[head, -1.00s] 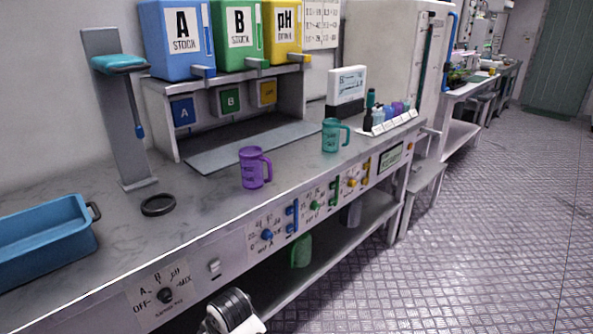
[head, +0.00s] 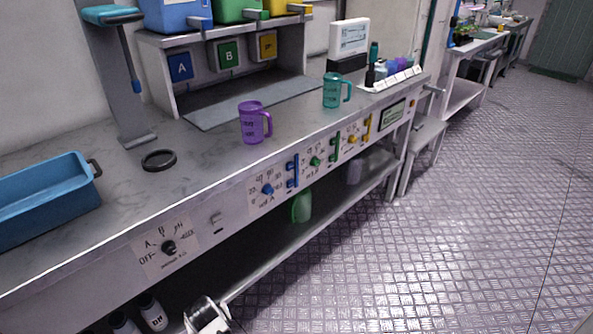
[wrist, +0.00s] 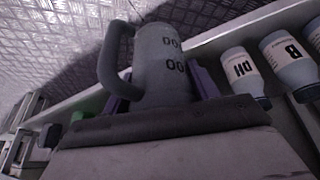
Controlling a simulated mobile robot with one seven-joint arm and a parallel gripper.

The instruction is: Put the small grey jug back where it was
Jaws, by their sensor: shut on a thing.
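The grey jug (wrist: 165,60), with dark marks and a side handle, fills the middle of the wrist view. My gripper (wrist: 160,92) is shut on it, with purple fingers showing on both sides of its body. The jug is beside the rack's under-bench space, near a pale shelf edge (wrist: 225,36). Its lower part in the picture is hidden behind a dark edge of my gripper. In the head view only a part of my arm shows at the bottom edge; the held jug cannot be made out there.
On the lower shelf (head: 262,262) stand a green jug (head: 302,206), a greyish vessel (head: 355,170) and labelled bottles (head: 152,312), also seen in the wrist view (wrist: 240,70). On the bench are a purple jug (head: 253,122), a teal jug (head: 333,90), a black ring (head: 159,160) and a blue tray (head: 45,200).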

